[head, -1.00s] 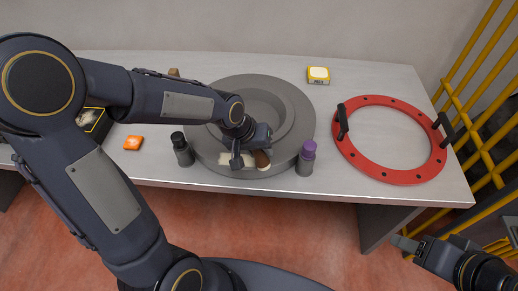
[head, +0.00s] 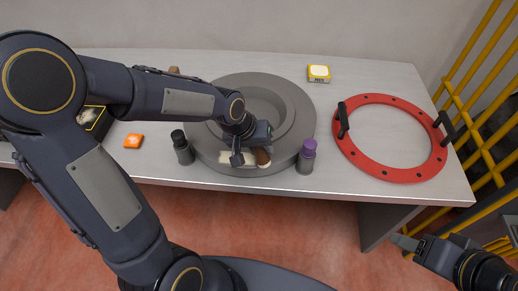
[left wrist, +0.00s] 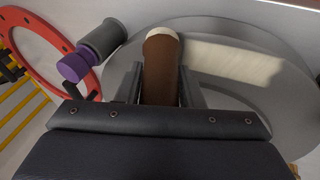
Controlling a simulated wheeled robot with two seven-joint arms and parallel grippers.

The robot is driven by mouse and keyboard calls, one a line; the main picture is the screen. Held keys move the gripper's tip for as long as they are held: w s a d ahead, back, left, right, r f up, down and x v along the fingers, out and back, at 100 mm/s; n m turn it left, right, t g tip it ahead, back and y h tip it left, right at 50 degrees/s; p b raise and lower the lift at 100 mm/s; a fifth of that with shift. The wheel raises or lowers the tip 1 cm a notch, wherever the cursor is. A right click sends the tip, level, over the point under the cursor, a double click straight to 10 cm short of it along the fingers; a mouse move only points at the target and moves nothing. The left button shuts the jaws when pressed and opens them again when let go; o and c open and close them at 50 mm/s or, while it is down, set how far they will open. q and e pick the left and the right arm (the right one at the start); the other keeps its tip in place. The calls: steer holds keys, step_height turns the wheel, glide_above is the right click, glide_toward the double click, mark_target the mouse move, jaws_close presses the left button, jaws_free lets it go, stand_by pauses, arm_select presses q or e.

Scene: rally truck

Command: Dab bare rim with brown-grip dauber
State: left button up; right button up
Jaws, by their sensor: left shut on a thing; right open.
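The grey round wheel hub or rim (head: 299,110) lies flat on the table, with a cream-coloured patch along its front edge. My left gripper (head: 250,148) is over the front of the rim, shut on the brown-grip dauber (head: 262,156). In the left wrist view the dauber's brown grip (left wrist: 161,75) stands between the fingers, its pale tip at or just above the rim. Beside it a cream strip (left wrist: 235,61) shows on the rim surface (left wrist: 220,28). Whether the tip touches cannot be told. My right gripper (head: 405,243) is open and empty, off the table's front right.
A black-capped bottle (head: 183,150) and a purple-capped bottle (head: 306,158) stand at the rim's front sides. A red ring with black handles (head: 371,172) lies right. Yellow bars (head: 459,92) border the right.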

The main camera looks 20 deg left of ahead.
arm_select(q)
steer(key=shift+w+a, duration=0.1)
steer(key=shift+w, duration=0.25)
steer(key=shift+s, duration=0.2)
steer(key=shift+s+d+f, duration=0.15)
steer(key=shift+s+d, duration=0.1)
steer(key=shift+s, duration=0.5)
steer(key=shift+w+a, duration=0.25)
steer(key=shift+w, duration=0.65)
steer(key=shift+s, duration=0.2)
steer(key=shift+s+d+b, duration=0.25)
steer(key=shift+s+b, duration=0.05)
steer(key=shift+s, duration=0.35)
